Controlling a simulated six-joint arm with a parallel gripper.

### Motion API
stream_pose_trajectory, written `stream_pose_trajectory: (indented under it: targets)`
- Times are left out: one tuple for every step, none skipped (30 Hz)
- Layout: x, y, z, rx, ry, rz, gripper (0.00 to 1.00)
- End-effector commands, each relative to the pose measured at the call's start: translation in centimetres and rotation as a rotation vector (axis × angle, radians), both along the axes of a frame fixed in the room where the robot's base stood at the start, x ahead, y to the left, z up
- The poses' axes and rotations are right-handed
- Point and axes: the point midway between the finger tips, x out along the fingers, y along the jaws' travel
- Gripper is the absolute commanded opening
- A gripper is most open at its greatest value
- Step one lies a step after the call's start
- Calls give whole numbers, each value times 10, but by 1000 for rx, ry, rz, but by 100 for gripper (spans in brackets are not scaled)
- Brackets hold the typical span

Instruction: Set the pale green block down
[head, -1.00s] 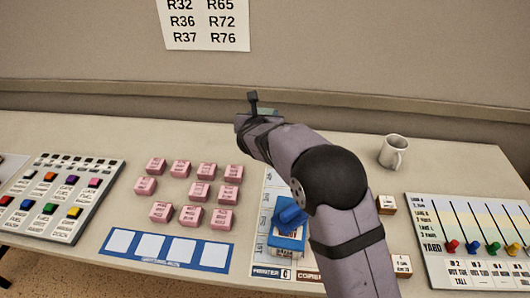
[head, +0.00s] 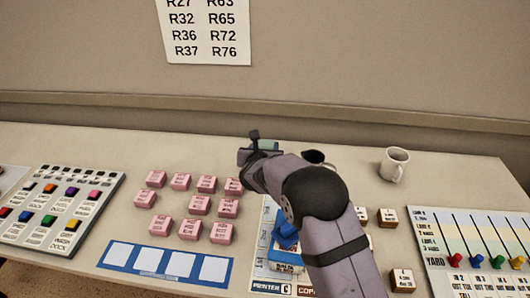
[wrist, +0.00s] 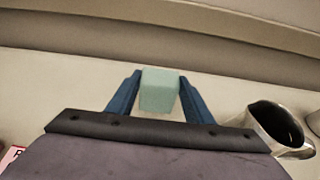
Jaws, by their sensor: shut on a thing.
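The pale green block (wrist: 160,92) is held between the blue fingers of my gripper (wrist: 158,100) in the wrist view. My gripper is shut on it. In the head view, my gripper (head: 257,145) is over the back middle of the table, and a little of the pale green block (head: 268,144) shows beside the wrist. The table top (wrist: 60,80) shows bare behind the block in the wrist view. I cannot tell whether the block touches the table; its underside is hidden.
A dark-mouthed metal cup (wrist: 275,128) stands close right of my gripper. A white mug (head: 394,165) stands farther right. Several pink blocks (head: 199,205) lie left of the arm. A button panel (head: 60,210) is far left, and a yard board (head: 470,245) is at right.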

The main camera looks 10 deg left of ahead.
Motion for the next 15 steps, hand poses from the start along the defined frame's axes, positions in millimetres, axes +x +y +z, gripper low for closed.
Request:
stream_pose_trajectory:
  targets:
    - [0, 0, -6, -2, -1, -1, 12]
    - [1, 0, -9, -3, -2, -1, 12]
    - [1, 0, -13, -2, -2, -1, 12]
    - [1, 0, -15, -1, -2, -2, 12]
    - [1, 0, -17, 0, -3, -1, 12]
    - [1, 0, -18, 0, -4, 0, 12]
    - [1, 0, -19, 0, -4, 0, 12]
    - [1, 0, -19, 1, -5, 0, 12]
    - [1, 0, -19, 1, -5, 0, 12]
    - [1, 0, -19, 2, -5, -1, 12]
    - [1, 0, -19, 2, -5, -1, 12]
    - [1, 0, -19, 1, -5, 0, 12]
    - [1, 0, -19, 1, -5, 0, 12]
    - [1, 0, -19, 1, -5, 0, 12]
    - [1, 0, -19, 1, -5, 0, 12]
